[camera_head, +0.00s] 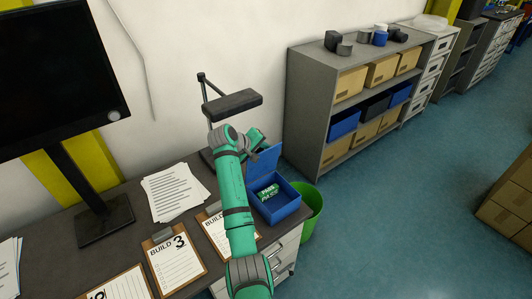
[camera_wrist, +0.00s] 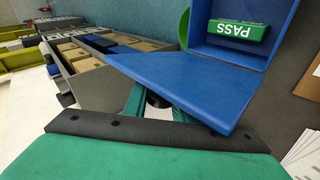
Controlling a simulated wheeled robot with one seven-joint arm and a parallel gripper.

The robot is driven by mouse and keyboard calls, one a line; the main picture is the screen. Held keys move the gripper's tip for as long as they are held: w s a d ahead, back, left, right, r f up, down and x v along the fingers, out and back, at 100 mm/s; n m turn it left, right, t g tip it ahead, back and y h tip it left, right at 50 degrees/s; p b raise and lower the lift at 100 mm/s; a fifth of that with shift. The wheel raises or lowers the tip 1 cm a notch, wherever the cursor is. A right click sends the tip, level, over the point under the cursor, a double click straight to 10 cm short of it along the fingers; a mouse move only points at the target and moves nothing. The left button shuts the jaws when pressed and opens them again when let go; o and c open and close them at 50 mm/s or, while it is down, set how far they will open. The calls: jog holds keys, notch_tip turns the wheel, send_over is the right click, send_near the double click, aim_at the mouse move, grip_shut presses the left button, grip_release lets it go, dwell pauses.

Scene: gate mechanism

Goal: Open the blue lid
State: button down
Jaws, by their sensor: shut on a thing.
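The blue box (camera_head: 280,212) stands at the right end of the dark desk. Its blue lid (camera_head: 264,160) is raised, tilted up at the back of the box, so the inside shows. A green block marked PASS (camera_head: 267,192) lies in the box; it also shows in the wrist view (camera_wrist: 238,30). My gripper (camera_head: 257,142) is at the lid's upper edge. In the wrist view the lid (camera_wrist: 185,82) spreads across the middle, and my gripper (camera_wrist: 158,100) is shut on its edge. The lid partly hides the fingertips.
A green bin (camera_head: 310,212) stands on the floor right of the desk. A grey shelf (camera_head: 305,110) with boxes is behind it. A monitor (camera_head: 60,75), papers (camera_head: 172,192) and clipboards (camera_head: 175,262) take up the desk's left. A dark lamp-like fixture (camera_head: 232,103) stands behind my arm.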

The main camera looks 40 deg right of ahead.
jog(key=shift+w+f, duration=0.1)
jog(key=shift+w, duration=0.05)
dwell(0.3)
jog(key=c, duration=1.5)
grip_release()
jog(key=v, duration=1.1)
jog(key=shift+w, duration=0.1)
jog(key=shift+w+f, duration=0.1)
